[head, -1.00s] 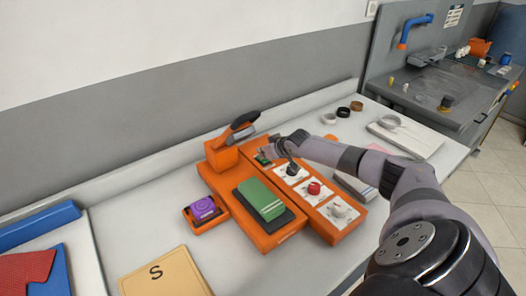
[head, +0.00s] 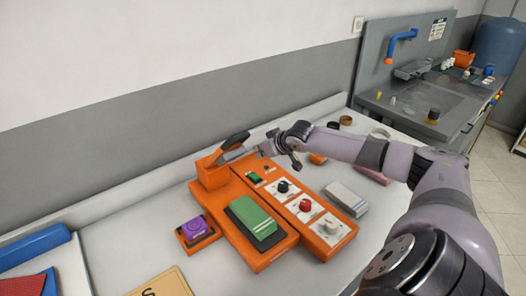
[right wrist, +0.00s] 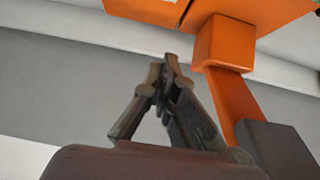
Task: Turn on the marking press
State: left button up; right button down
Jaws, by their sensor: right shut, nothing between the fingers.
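The marking press (head: 212,203) is an orange machine on the bench, with a green pad (head: 254,219) on its base and a black-handled lever (head: 233,142) at its back. Its control panel (head: 271,193) carries a green switch (head: 254,177), a black knob (head: 283,187), a red knob (head: 305,205) and a white knob (head: 331,226). Whether the switch is on or off, I cannot tell. My right gripper (head: 268,150) is just behind the panel's far end, apart from the switch. In the right wrist view its fingers (right wrist: 166,65) are shut and empty, near orange press parts (right wrist: 222,45). My left gripper is out of view.
A purple-topped orange block (head: 196,230) sits left of the press. A grey-white block (head: 346,199) lies right of the panel. Tape rolls (head: 346,120) lie behind my right arm. A grey sink unit (head: 440,103) stands at the back right.

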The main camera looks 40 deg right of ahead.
jog(key=shift+s+r, duration=0.45)
jog(key=shift+r, duration=0.2)
